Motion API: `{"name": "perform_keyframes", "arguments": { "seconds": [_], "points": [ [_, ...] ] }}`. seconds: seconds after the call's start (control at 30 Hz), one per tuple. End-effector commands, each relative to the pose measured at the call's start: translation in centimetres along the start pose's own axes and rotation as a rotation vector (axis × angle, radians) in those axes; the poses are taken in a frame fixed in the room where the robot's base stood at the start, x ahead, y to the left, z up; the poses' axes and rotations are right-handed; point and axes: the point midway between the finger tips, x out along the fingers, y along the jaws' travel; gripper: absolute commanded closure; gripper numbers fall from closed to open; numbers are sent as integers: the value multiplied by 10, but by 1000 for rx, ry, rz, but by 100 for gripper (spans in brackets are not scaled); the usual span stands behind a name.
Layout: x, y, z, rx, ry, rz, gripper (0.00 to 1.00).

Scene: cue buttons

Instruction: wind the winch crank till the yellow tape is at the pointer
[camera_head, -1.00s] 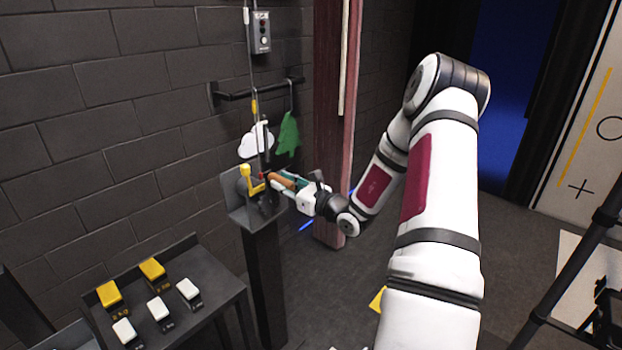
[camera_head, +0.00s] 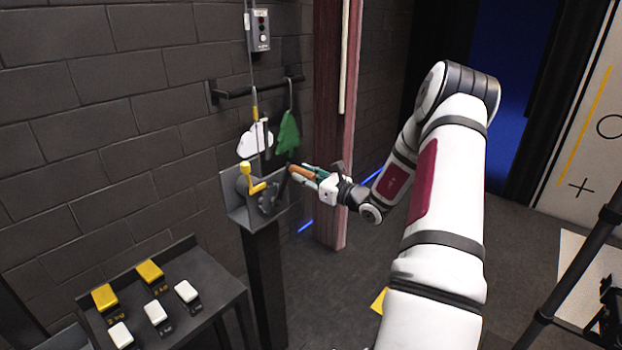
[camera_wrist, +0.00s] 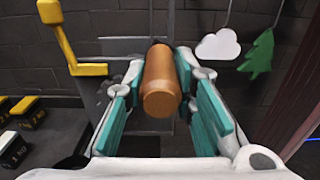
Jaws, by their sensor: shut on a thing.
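The winch (camera_head: 238,207) stands on a dark post against the brick wall. Its brown crank handle (camera_head: 303,171) sticks out to the right. My gripper (camera_head: 305,173) is shut around this handle; the wrist view shows the handle (camera_wrist: 160,85) between the teal finger pads (camera_wrist: 162,92). A yellow lever (camera_head: 252,180) is on the winch's left side and clear of my fingers; it also shows in the wrist view (camera_wrist: 66,40). The yellow tape (camera_head: 255,113) is on the rope above the winch, beside the top of the white cloud. I cannot make out the pointer clearly.
A white cloud (camera_head: 247,145) and a green tree (camera_head: 288,133) hang behind the winch, the tree from a wall rail (camera_head: 240,95). A control box (camera_head: 261,30) is above. A table (camera_head: 205,318) with yellow and white blocks stands at lower left.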

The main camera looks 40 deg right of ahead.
Motion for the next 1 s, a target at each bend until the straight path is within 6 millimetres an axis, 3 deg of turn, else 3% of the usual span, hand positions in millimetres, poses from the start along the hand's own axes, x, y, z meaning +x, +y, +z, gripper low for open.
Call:
{"name": "perform_keyframes", "arguments": {
  "seconds": [0.03,0.13,0.67,0.97,1.0],
  "points": [
    [1,-5,-14,5,15,1,100],
    [2,-15,-20,5,15,2,100],
    [3,-22,-23,5,9,8,100],
    [6,-41,-53,4,9,9,100],
    [5,-40,-49,4,8,10,66]
  ]
}}
